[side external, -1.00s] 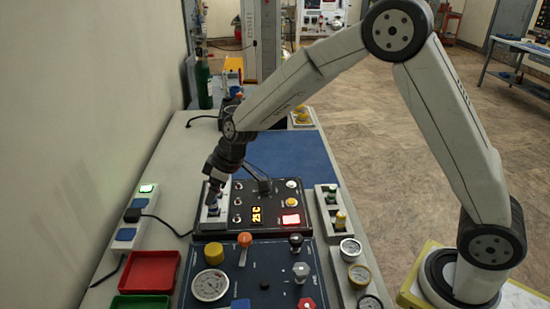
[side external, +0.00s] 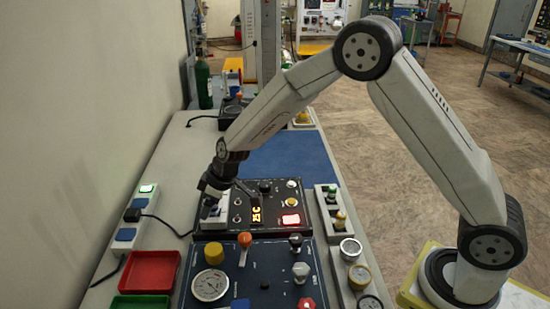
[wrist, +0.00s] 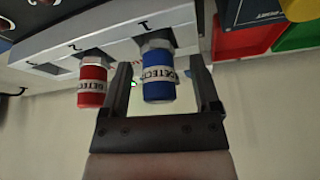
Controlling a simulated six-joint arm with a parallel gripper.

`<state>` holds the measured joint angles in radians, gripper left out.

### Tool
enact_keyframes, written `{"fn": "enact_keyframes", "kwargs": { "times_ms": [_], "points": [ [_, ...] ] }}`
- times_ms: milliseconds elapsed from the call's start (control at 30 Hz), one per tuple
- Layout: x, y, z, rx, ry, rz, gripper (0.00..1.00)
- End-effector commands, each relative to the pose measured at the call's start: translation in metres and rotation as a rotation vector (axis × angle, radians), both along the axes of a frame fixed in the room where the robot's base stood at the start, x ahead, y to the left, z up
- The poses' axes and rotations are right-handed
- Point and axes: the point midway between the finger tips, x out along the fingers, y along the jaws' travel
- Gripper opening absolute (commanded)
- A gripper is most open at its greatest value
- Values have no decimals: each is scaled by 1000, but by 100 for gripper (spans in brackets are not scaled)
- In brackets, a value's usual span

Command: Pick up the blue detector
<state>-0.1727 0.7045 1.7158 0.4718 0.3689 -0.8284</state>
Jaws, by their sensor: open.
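The blue detector (wrist: 158,78) is a short blue cylinder with a white label band, seated by a metal nut in a light grey block (wrist: 125,48) at the mark 1. My gripper (wrist: 160,64) is open in the wrist view, with one finger on each side of the blue detector and gaps visible beside it. A red detector (wrist: 92,84) of the same kind sits at mark 2, just outside the left finger. In the side view my gripper (side external: 212,192) is low over the light block (side external: 213,214) and hides the detectors there.
A black panel (side external: 262,222) with an orange display adjoins the block. A dark blue panel (side external: 225,262) with knobs and a gauge stands in front. A red tray (side external: 152,270) and green tray (side external: 140,301) lie front left. A blue mat (side external: 290,157) behind is clear.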

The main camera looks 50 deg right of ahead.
Motion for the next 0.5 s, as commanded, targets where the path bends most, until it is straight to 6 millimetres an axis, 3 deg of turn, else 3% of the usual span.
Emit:
{"fn": "enact_keyframes", "kwargs": {
  "times_ms": [200,433,500],
  "points": [
    [0,0,0,0,0,0,76],
    [0,0,0,0,0,0,3],
    [0,0,0,0,0,0,0]
  ]
}}
